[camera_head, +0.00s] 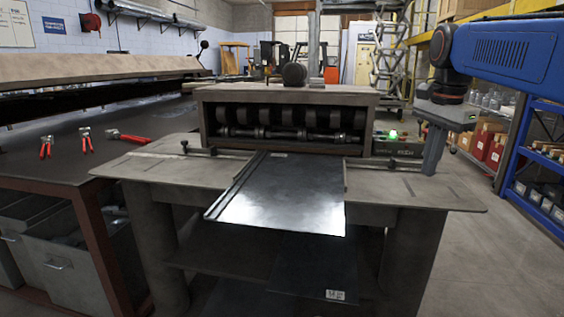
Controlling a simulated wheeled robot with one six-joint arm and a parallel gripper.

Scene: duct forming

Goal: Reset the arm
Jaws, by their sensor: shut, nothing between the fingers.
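My blue arm (505,48) reaches in from the upper right. My grey gripper (431,168) hangs pointing down at its end, shut and empty, by the right end of the forming machine's table. Whether its tips touch the table cannot be told. The forming machine (290,95) stands in the middle with its row of rollers. A shiny metal sheet (285,195) lies at the machine's front, its far end under the rollers and its near end over the table's front edge. My gripper is apart from the sheet, to its right.
A control box with a green light (393,134) is beside the machine. A workbench (75,160) at left holds several red-handled tools (86,139). Another dark sheet (315,265) lies on the lower shelf. Blue shelving (545,175) stands at right. Floor at lower right is clear.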

